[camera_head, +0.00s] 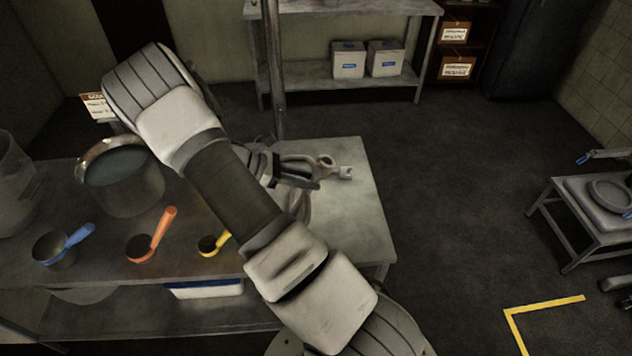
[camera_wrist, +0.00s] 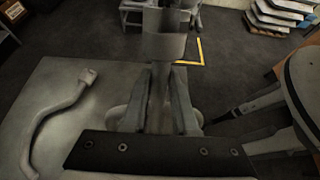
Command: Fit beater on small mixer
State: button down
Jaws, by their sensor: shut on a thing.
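My gripper (camera_head: 312,178) is over the right end of the metal work table (camera_head: 352,222). In the wrist view my gripper (camera_wrist: 160,80) is shut on a grey metal piece (camera_wrist: 164,38) that I take to be the beater. Its flat, broad upper part stands out beyond the fingertips, and the fingers hide much of the rest. A curved grey hook (camera_wrist: 42,118) lies on the table to the left of the fingers, apart from them. I cannot make out the small mixer in either view.
A pot (camera_head: 122,182), a blue-handled scoop (camera_head: 58,246), an orange-handled one (camera_head: 148,243) and a yellow-handled one (camera_head: 212,244) stand on the table's left part. A low stand (camera_head: 565,222) is at the right. The floor between is clear, with yellow tape (camera_head: 545,304).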

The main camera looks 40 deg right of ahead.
jog(key=shift+w+a+r+g+h, duration=0.15)
jog(key=shift+w+a+r+h, duration=0.15)
jog(key=shift+a, duration=0.1)
jog(key=shift+w+a+r+g+h, duration=0.15)
jog(key=shift+w+a+h, duration=0.15)
jog(key=shift+a, duration=0.1)
jog(key=w+a+r+g+h+b, duration=0.1)
jog(key=w+a+g+h+b, duration=0.1)
jog(key=a, duration=0.3)
jog(key=shift+w+r+h+b, duration=0.15)
jog(key=shift+w+h+b, duration=0.4)
jog(key=shift+b, duration=0.2)
jog(key=shift+a, duration=0.1)
jog(key=shift+r, duration=0.15)
notch_tip(320, 180, up, 7)
jog(key=p, duration=0.4)
jog(key=shift+p, duration=0.35)
jog(key=shift+s, duration=0.15)
